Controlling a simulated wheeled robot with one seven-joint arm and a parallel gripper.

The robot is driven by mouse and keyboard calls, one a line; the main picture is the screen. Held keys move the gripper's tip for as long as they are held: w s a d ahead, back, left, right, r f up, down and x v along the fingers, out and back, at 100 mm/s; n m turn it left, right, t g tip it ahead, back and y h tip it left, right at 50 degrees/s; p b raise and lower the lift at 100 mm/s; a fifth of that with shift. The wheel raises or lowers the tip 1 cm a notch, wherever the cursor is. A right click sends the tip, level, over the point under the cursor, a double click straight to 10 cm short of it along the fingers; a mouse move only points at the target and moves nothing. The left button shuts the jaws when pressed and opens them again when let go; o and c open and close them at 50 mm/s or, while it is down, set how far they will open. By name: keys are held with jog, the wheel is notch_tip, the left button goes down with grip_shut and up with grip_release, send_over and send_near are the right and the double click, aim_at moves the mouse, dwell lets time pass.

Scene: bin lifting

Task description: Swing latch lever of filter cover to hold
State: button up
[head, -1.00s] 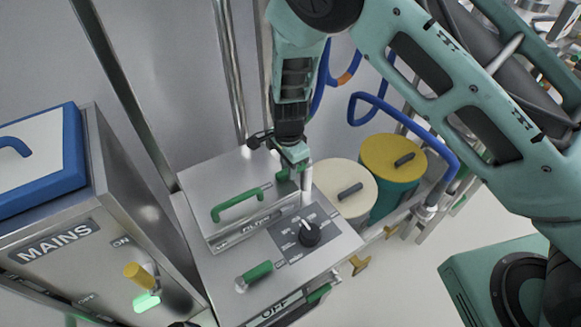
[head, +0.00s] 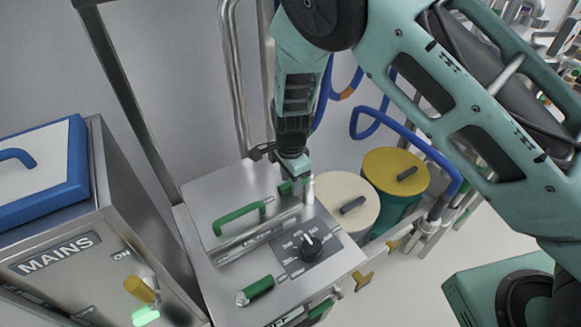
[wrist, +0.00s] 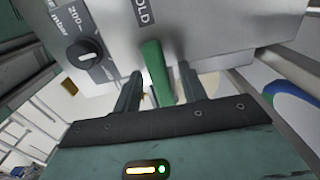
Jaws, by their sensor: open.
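The filter cover (head: 215,190) is a flat steel lid with a green bar handle (head: 240,216), lying on a steel cabinet. Its green latch lever (wrist: 155,68) stands between the fingers of my gripper (wrist: 160,88) in the wrist view. The fingers are open, one on each side, with visible gaps to the lever. Above the lever, the wrist view shows a partly cropped label ending in "OLD" (wrist: 143,12). In the head view my gripper (head: 300,180) is at the cover's right edge and hides most of the lever.
A black dial (head: 311,247) is in front of the cover, with a second green-gripped lever (head: 256,288) to its left. A cream-lidded drum (head: 335,190) and a yellow-lidded drum (head: 385,165) stand close on the right. The MAINS cabinet (head: 70,250) is at left.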

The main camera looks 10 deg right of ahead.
notch_tip(320, 180, up, 17)
jog(key=b, duration=0.4)
jog(key=shift+r, duration=0.1)
jog(key=s+d+f+n+b, duration=0.1)
jog(key=s+d+n+b, duration=0.1)
jog(key=s+n, duration=0.8)
jog(key=s+d+f+n+b, duration=0.2)
jog(key=s+n, duration=0.9)
jog(key=s, duration=0.7)
jog(key=shift+s+d+y+b, duration=0.3)
jog(key=shift+d+b, duration=0.2)
jog(key=shift+b, duration=0.7)
